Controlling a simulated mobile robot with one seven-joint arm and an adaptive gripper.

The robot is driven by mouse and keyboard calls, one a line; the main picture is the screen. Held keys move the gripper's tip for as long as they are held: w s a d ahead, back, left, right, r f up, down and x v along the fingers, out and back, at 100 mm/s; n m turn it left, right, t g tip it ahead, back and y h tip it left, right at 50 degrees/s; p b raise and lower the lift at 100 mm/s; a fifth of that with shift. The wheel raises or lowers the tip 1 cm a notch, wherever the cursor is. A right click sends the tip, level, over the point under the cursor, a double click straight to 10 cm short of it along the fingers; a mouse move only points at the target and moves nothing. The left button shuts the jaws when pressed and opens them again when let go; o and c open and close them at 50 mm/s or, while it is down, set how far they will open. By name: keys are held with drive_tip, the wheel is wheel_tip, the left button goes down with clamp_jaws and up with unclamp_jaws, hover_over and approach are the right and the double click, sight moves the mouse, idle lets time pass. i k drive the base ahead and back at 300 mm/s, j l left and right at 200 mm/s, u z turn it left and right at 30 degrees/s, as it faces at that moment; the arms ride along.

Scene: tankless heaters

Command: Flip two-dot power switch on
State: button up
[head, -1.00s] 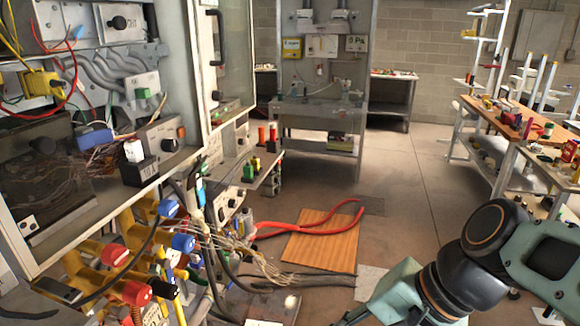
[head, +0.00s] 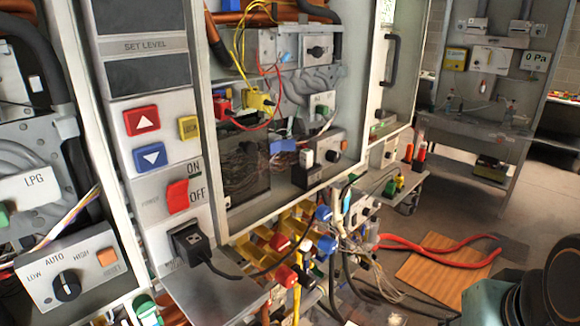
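A red rocker power switch (head: 177,196) is on the light grey heater panel left of centre in the head view. ON is printed above right of it, OFF beside it, and POWER to its left. Its rocker position is hard to tell. A black socket box (head: 188,243) with small white marks and a plugged-in cable sits below it. I cannot tell which heater the two-dot marking belongs to. My gripper is out of view; only part of my arm shows at the bottom right, well away from the switch.
A red up button (head: 142,121), blue down button (head: 150,157) and yellow button (head: 188,127) sit above the switch. A rotary knob (head: 67,285) is at lower left. Cables and colored valves (head: 285,250) crowd below the middle heater. An orange-brown board (head: 430,272) lies on the floor.

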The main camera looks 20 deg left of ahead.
sight(176, 198)
drive_tip(key=u, duration=0.4)
drive_tip(key=j+u, duration=0.15)
drive_tip(key=u, duration=0.25)
drive_tip(key=k+j+u, duration=0.1)
drive_tip(key=u, duration=0.3)
drive_tip(key=j+u, duration=0.15)
drive_tip(key=u, duration=0.25)
